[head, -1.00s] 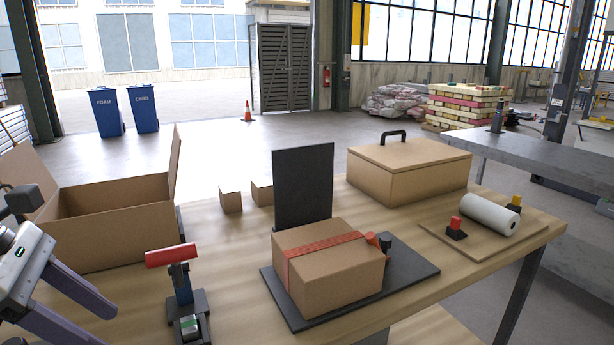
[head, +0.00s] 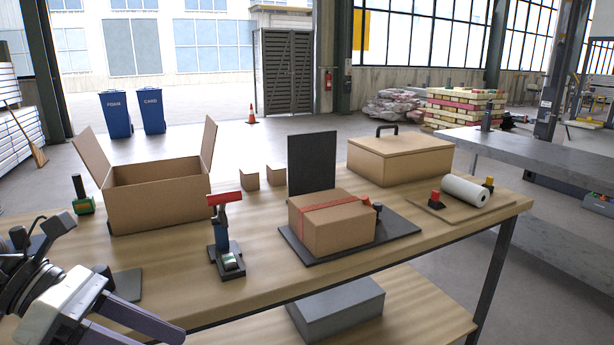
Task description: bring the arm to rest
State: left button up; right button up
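My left gripper (head: 148,335) is at the lower left of the head view, in front of the table's near edge. Its two purple fingers are spread apart, with nothing visible between them; the lower finger is partly cut off by the frame. It is apart from the taped carton and the open box. My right gripper is not in view.
The wooden table (head: 185,292) holds an open carton (head: 158,205), a red-handled tool on a stand (head: 222,240), a carton with red tape (head: 335,232) on a dark plate (head: 398,229), a lidded box (head: 405,163) and a white roll (head: 465,191). A grey box (head: 340,308) sits below.

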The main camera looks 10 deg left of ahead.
pick_arm(q)
jog(key=w+d+r+n+t+h, duration=0.2)
jog(key=d+n+t+h, duration=0.2)
jog(key=d+n+h, duration=0.4)
jog(key=w+a+f+n+t+y, duration=0.25)
jog(key=f+n+t+y, duration=0.3)
jog(key=f+n, duration=0.55)
jog(key=w+a+f+n+t+y, duration=0.2)
jog(key=a+f+n+t+y, duration=0.4)
jog(key=n, duration=0.9)
jog(key=s+d+f+n+g+y, duration=0.2)
jog(key=s+d+f+n+g, duration=0.1)
jog(key=s+f, duration=0.5)
jog(key=s+d+f+n+g+y, duration=0.2)
jog(key=s+f+n+g, duration=0.4)
jog(key=f, duration=0.8)
jog(key=shift+s+d+f+n, duration=0.25)
jog(key=shift+s+d+n, duration=0.4)
jog(key=shift+s, duration=0.3)
